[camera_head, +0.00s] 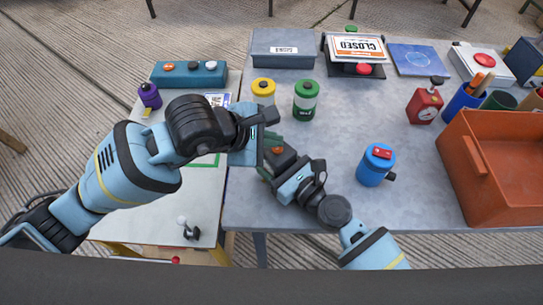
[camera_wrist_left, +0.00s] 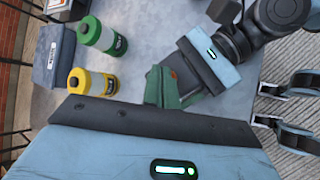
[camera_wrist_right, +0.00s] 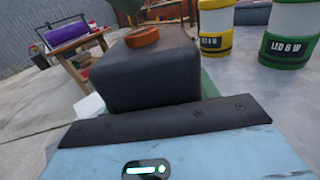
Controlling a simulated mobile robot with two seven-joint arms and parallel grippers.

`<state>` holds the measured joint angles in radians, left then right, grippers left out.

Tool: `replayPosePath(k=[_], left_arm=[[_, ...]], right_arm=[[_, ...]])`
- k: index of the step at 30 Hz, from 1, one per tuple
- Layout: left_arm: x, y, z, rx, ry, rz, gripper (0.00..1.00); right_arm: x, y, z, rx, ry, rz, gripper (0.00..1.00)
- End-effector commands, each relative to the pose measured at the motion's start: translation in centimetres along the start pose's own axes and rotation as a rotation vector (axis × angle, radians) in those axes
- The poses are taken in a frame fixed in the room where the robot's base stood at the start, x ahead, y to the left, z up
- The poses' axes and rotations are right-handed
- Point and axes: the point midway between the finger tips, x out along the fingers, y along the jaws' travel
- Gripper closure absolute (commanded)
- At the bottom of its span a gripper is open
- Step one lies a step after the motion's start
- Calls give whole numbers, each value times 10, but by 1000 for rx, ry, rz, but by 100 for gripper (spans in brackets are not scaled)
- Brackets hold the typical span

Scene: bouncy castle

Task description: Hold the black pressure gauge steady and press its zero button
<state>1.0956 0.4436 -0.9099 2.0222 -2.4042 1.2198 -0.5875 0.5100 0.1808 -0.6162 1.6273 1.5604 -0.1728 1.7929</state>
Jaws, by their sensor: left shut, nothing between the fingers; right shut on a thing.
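The black pressure gauge (camera_head: 285,158) is a dark block with a round orange-red button (camera_head: 276,150) on top. It shows closest in the right wrist view (camera_wrist_right: 150,78), with its button (camera_wrist_right: 142,37) facing up. My right gripper (camera_head: 270,170) is shut on the gauge; its fingers are mostly hidden. My left gripper (camera_head: 270,142) is shut and empty beside the button. In the left wrist view its green fingers (camera_wrist_left: 161,88) point close to the button (camera_wrist_left: 173,73).
Yellow (camera_head: 263,90) and green (camera_head: 306,98) canisters stand just behind the grippers. A blue canister (camera_head: 376,165) stands to the right, near an orange crate (camera_head: 480,170). A red gauge (camera_head: 425,103) stands farther back. The grey tabletop between is clear.

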Motion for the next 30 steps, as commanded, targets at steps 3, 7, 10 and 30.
replayPosePath(k=[3, 7, 10, 30], left_arm=[[-1, 1, 1, 0, -1, 0, 100], [-1, 1, 1, 0, 0, 0, 100], [-2, 2, 2, 1, -1, 1, 100], [-40, 30, 30, 2, -1, 2, 100]], right_arm=[[0, 0, -1, 1, 1, 1, 77], [0, 0, -1, 1, 1, 1, 77], [0, 0, -1, 1, 1, 1, 77], [0, 0, -1, 0, 1, 1, 77]])
